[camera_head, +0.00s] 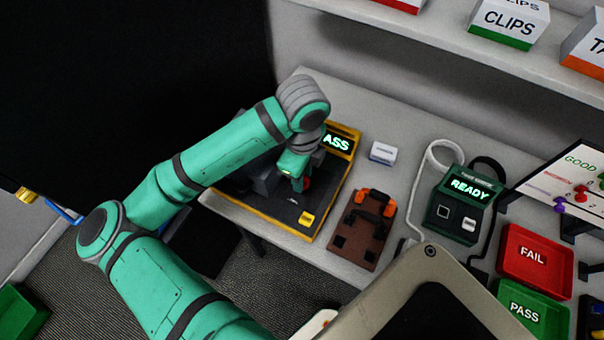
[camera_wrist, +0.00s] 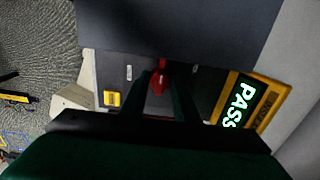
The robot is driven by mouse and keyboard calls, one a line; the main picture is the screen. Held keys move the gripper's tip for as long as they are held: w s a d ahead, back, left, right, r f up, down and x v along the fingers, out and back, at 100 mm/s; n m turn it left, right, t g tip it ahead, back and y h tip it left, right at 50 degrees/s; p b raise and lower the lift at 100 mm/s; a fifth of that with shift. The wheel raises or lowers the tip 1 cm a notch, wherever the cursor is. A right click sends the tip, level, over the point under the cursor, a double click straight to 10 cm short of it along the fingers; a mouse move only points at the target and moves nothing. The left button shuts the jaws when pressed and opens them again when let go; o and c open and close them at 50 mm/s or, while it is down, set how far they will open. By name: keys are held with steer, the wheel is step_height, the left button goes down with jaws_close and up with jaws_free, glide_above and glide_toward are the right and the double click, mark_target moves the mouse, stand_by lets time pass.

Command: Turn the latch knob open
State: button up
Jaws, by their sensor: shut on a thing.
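The latch knob (camera_wrist: 158,82) is red and shows in the wrist view between the two dark fingers of my gripper (camera_wrist: 163,84). My gripper is shut on it. In the head view a bit of the red knob (camera_head: 307,183) shows beside my gripper (camera_head: 297,178), with the rest hidden by the arm. The knob is on a black test station with a yellow frame (camera_head: 292,229). Its lit screen (camera_wrist: 232,102) reads PASS in the wrist view. I cannot tell how far the knob is turned.
A yellow button (camera_head: 306,218) sits on the station's front. To the right are a brown board with orange clamps (camera_head: 362,228), a small white box (camera_head: 383,153) and a green READY device (camera_head: 460,203). Red FAIL (camera_head: 536,254) and green PASS (camera_head: 534,312) trays lie further right.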

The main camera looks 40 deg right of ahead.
steer(key=shift+n, duration=0.3)
steer(key=n, duration=0.4)
steer(key=shift+s, duration=0.1)
steer(key=n, duration=1.3)
stand_by(0.3)
steer(key=o, duration=1.1)
steer(key=shift+d, duration=0.1)
steer(key=shift+c, duration=0.2)
